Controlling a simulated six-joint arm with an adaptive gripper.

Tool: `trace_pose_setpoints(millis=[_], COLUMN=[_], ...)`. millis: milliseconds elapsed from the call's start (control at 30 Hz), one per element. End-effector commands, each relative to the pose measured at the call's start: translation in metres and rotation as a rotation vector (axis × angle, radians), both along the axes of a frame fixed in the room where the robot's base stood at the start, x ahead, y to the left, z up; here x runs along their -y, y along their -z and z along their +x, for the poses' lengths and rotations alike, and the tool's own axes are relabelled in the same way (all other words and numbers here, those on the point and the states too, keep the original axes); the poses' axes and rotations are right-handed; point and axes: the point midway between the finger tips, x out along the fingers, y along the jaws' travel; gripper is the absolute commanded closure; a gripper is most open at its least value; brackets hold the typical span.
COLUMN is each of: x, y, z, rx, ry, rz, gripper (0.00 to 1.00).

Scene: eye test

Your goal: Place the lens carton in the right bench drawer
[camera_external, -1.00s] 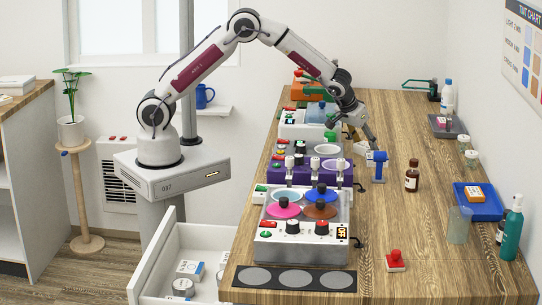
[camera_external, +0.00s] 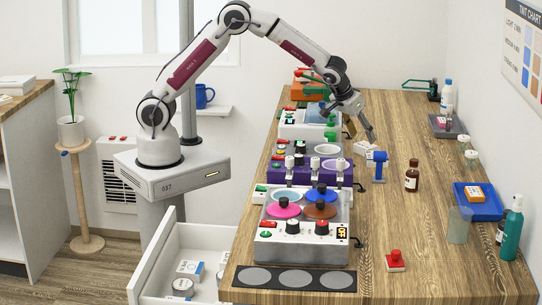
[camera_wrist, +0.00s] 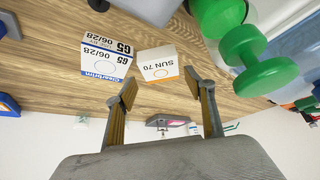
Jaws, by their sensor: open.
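My gripper (camera_external: 361,130) is open and empty over the far part of the wooden bench, beside the green-handled machine. In the wrist view, two white cartons lie just ahead of my open fingers (camera_wrist: 161,90). The left carton (camera_wrist: 106,59) has a blue stripe and reads 65 06/28. The right carton (camera_wrist: 158,64) has an orange edge and reads SUN 70. Neither is between the fingertips. An open white drawer (camera_external: 152,262) juts out at the bench's left side, holding a carton (camera_external: 189,268) and a round tin (camera_external: 183,286).
Machines line the bench's left side; green knobs (camera_wrist: 262,62) stand close right of my gripper in the wrist view. A blue device (camera_external: 379,165) and brown bottle (camera_external: 411,178) stand nearby. A blue tray (camera_external: 484,212) holds an orange box. The bench's middle front is mostly clear.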

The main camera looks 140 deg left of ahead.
Motion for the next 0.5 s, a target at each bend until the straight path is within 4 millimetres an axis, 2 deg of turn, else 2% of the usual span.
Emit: trace_pose_setpoints(millis=[300,500], x=[0.021,0.032], y=[-0.038,-0.055], z=[0.0,-0.001], rx=[0.0,0.0], ry=[0.001,0.0], rz=[0.001,0.001], gripper=[0.46,0.46])
